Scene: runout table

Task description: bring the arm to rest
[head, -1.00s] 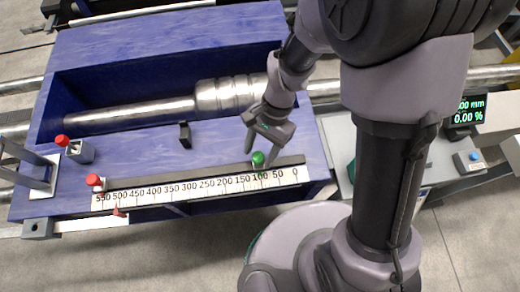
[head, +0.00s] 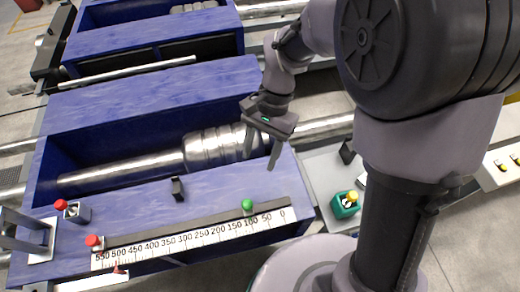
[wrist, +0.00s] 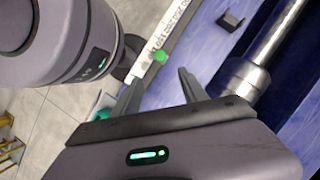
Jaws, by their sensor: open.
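My gripper (head: 262,146) is open and empty in the head view. It hangs above the right end of the blue runout table (head: 125,103), near the metal shaft (head: 130,172). In the wrist view its two fingers (wrist: 158,95) are spread with nothing between them. A green knob (head: 247,204) sits on the slide along the white scale (head: 190,240), near the 100 mark, apart from the fingers. The green knob also shows in the wrist view (wrist: 160,55). My arm is bent on the right and hides part of the area behind it.
Two red knobs (head: 61,204) (head: 93,240) stand at the table's left. A small black block (head: 177,189) stands on the front board. A green box with a yellow button (head: 345,204) is at the right. A second blue table (head: 150,35) lies behind.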

